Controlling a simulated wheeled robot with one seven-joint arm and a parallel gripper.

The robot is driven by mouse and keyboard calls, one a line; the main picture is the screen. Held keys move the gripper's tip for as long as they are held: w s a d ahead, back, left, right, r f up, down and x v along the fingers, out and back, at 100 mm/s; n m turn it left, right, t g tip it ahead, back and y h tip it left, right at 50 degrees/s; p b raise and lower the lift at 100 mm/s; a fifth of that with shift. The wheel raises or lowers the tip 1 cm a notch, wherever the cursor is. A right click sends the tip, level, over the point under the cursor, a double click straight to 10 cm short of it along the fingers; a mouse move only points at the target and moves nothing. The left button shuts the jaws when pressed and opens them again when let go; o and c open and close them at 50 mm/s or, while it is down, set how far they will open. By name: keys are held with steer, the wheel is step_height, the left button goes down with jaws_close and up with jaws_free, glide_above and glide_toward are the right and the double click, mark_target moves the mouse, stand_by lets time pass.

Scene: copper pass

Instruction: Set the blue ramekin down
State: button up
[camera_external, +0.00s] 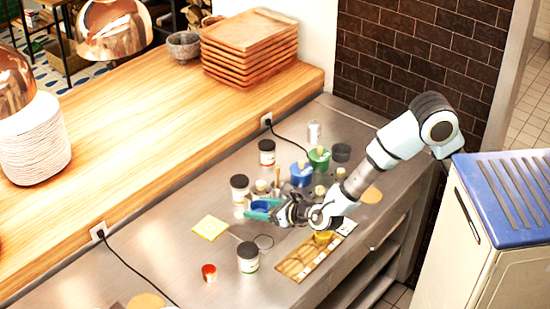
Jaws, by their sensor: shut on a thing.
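The blue ramekin (261,206) is at the end of my gripper (264,209), between its teal fingers. My gripper is shut on it and reaches in from the right over the steel counter (190,270). The fingers hide part of the ramekin. I cannot tell how far its bottom is from the counter.
Dark-lidded jars (240,188) stand behind the gripper, and another jar (248,258) stands in front. A blue tub (301,174) and a green tub (319,159) are behind the arm. A yellow square (209,228) lies left, a wooden tray (300,267) in front.

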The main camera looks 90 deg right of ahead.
steer(key=a+f+n+y+p, duration=0.1)
steer(key=a+f, duration=0.2)
steer(key=a, duration=0.3)
steer(key=s+a+f+n+t+y+p, duration=0.1)
steer(key=a+f+p, duration=0.1)
steer(key=a+f, duration=0.2)
steer(key=a+f+n+t+y+p, duration=0.1)
steer(key=a+f+n+p, duration=0.1)
steer(key=a, duration=0.6)
steer(key=shift+s+a+f+y, duration=0.2)
steer(key=shift+s+f+y, duration=0.2)
steer(key=shift+f, duration=0.3)
steer(key=s+a+f+n+y+p, duration=0.2)
steer(key=s+a+f, duration=0.8)
steer(key=a+f, duration=0.15)
steer(key=s+d+f+m+h+b, duration=0.1)
steer(key=d+f+b, duration=0.1)
steer(key=d+b, duration=0.1)
steer(key=s+d+f+m+h+b, duration=0.1)
steer(key=d+f+b, duration=0.1)
steer(key=d, duration=0.4)
steer(key=s+d+f+m+h+b, duration=0.1)
steer(key=d+f+b, duration=0.1)
steer(key=d+b, duration=0.2)
steer(key=shift+s+d+f+m, duration=0.2)
steer(key=shift+s+d+m, duration=0.15)
steer(key=shift+d, duration=0.2)
